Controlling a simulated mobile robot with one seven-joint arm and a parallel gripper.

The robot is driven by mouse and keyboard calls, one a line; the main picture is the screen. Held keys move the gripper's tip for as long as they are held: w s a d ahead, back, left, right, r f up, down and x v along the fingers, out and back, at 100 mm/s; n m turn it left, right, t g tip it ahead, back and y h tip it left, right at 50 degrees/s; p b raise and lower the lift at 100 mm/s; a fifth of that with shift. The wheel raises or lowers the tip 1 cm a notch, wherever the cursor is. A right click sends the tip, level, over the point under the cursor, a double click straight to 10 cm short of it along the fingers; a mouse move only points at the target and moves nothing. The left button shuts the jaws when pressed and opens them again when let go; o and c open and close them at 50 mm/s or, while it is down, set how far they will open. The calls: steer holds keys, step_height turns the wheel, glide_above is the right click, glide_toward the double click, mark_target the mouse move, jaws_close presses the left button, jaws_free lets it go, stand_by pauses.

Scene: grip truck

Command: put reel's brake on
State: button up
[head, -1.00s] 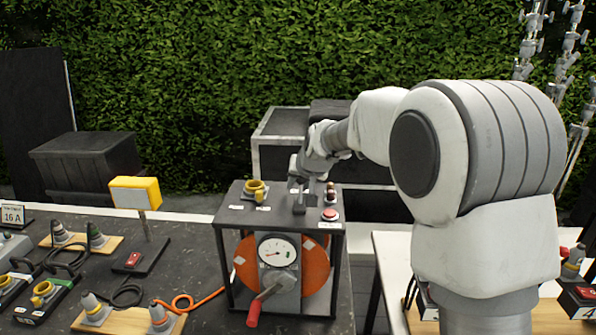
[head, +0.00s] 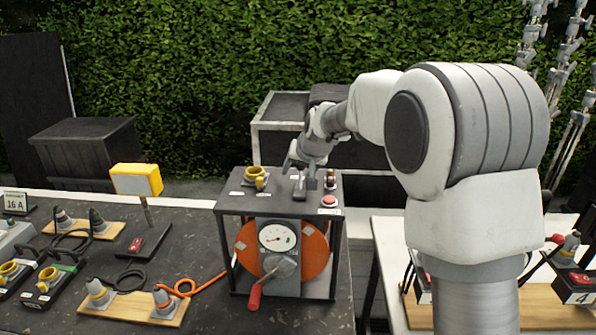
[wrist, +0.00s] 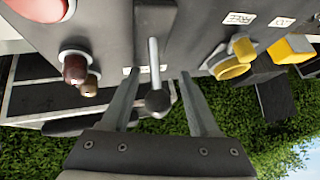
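The reel (head: 314,252) is an orange drum in a dark frame on the table, with a gauge and a red-handled crank on its front. On its top plate stands a lever; in the wrist view the brake lever (wrist: 153,60) is a thin metal rod with a dark ball knob (wrist: 158,101). My gripper (head: 305,185) is over the top plate. In the wrist view my gripper (wrist: 160,95) is open, one finger on each side of the lever, with gaps visible on both sides. A label reading FREE (wrist: 240,18) is on the plate to the right there.
A yellow socket (head: 256,177) and a red button (head: 329,200) flank the lever on the top plate. A yellow box on a post (head: 136,180) stands left of the reel. Connectors and cables crowd the left table. Cases stand behind, before a hedge.

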steer(key=b+v, duration=0.1)
steer(key=v, duration=1.6)
steer(key=shift+s, duration=0.15)
steer(key=shift+r, duration=0.15)
steer(key=s+d+f+h, duration=0.1)
steer(key=s+d+f, duration=0.2)
steer(key=s, duration=0.6)
steer(key=s+d+f+g+h, duration=0.1)
steer(key=s+d+f, duration=0.2)
steer(key=s, duration=0.7)
steer(key=s+d+f+h, duration=0.1)
steer(key=s+d+f, duration=0.3)
steer(key=s+d, duration=0.3)
steer(key=s, duration=0.3)
steer(key=shift+g, duration=0.3)
steer(key=shift+s, duration=0.15)
